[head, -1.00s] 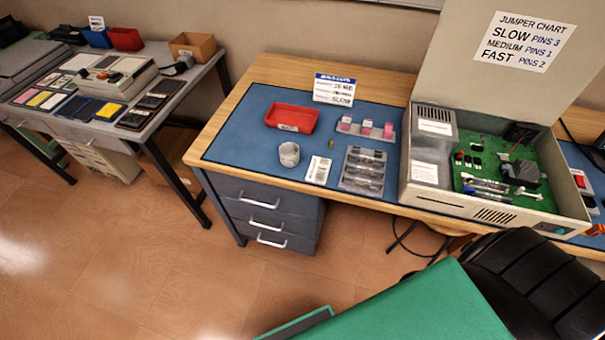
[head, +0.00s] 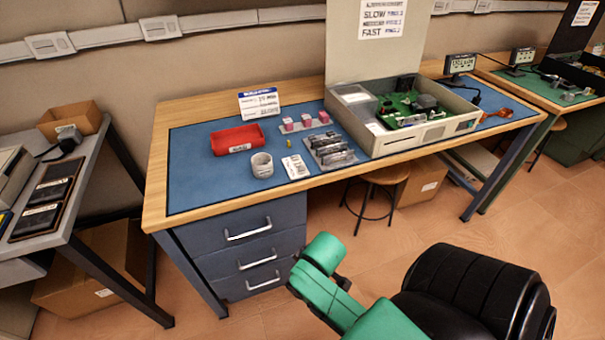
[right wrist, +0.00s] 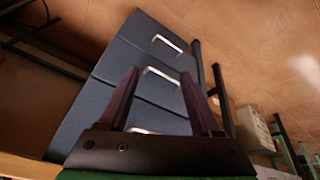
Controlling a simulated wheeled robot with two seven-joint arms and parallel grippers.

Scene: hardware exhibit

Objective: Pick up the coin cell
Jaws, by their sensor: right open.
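I cannot make out a coin cell for certain; the small things on the bench's blue mat (head: 195,185) are too small to tell. In the head view my green arm shows, but no gripper. My left gripper is out of view.
A sign (head: 259,102) stands behind the red tray, with small pink-topped blocks (head: 306,122) to its right. An opened case with a green circuit board (head: 405,106) fills the bench's right part. A stool (head: 378,185) stands beneath. The mat's left end is clear.

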